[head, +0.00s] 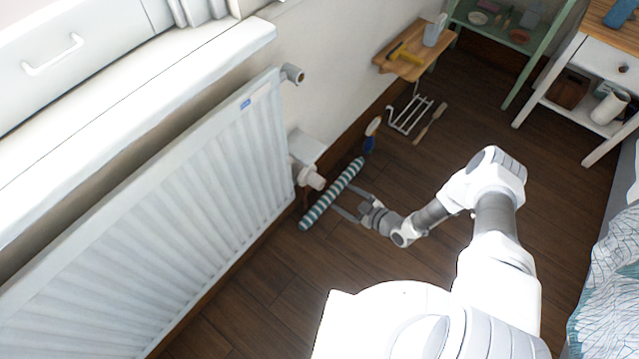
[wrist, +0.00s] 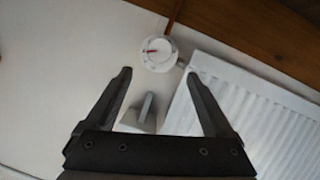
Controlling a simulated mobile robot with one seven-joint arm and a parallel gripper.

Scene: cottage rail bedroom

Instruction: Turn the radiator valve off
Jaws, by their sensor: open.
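The radiator valve (head: 314,179) is a white knob at the lower right end of the white radiator (head: 190,180). In the wrist view the valve (wrist: 157,54) is a round white dial with a red mark, seen face-on just beyond my fingertips. My gripper (head: 345,200) is to the right of the valve in the head view, its fingers spread and pointing toward the wall side. In the wrist view my gripper (wrist: 158,74) is open and empty, with the dial between the lines of its two fingers. I see no contact with the valve.
A striped roll (head: 333,193) lies on the floor under my fingers. A blue-handled brush (head: 371,135), a wire rack (head: 409,115) and a wooden shelf (head: 410,62) are beyond. A grey block (wrist: 138,112) shows between the fingers. Dark floor (head: 270,290) is clear at front.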

